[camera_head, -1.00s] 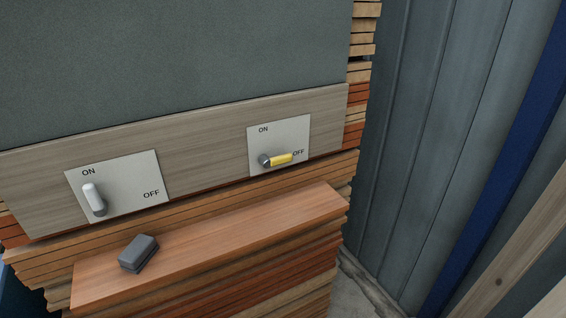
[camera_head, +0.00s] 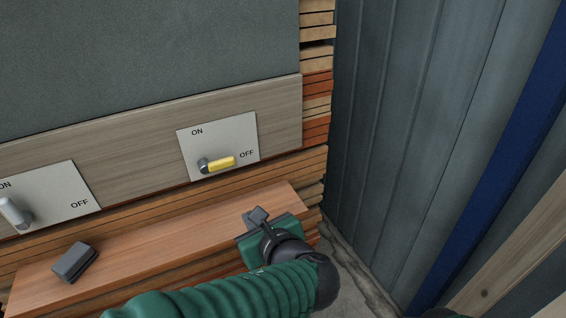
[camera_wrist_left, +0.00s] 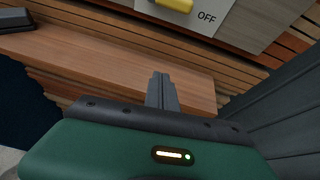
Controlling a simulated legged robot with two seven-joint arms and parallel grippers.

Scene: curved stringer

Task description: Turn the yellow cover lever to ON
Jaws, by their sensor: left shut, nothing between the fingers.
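The yellow cover lever (camera_head: 221,163) sits on a white plate (camera_head: 243,130) on the wooden panel. It points right, toward the OFF label; the ON label is above its pivot. Part of the yellow lever also shows at the top of the left wrist view (camera_wrist_left: 175,4). My left gripper (camera_head: 256,215) is below and to the right of the lever, over the wooden ledge, apart from the lever. Its fingers (camera_wrist_left: 162,90) are shut and empty in the left wrist view. My right gripper is not in view.
A second plate with a white-grey lever (camera_head: 14,212), pointing up near ON, is at the left. A dark grey block (camera_head: 75,262) lies on the wooden ledge (camera_head: 150,240). Grey corrugated wall (camera_head: 420,130) stands at the right.

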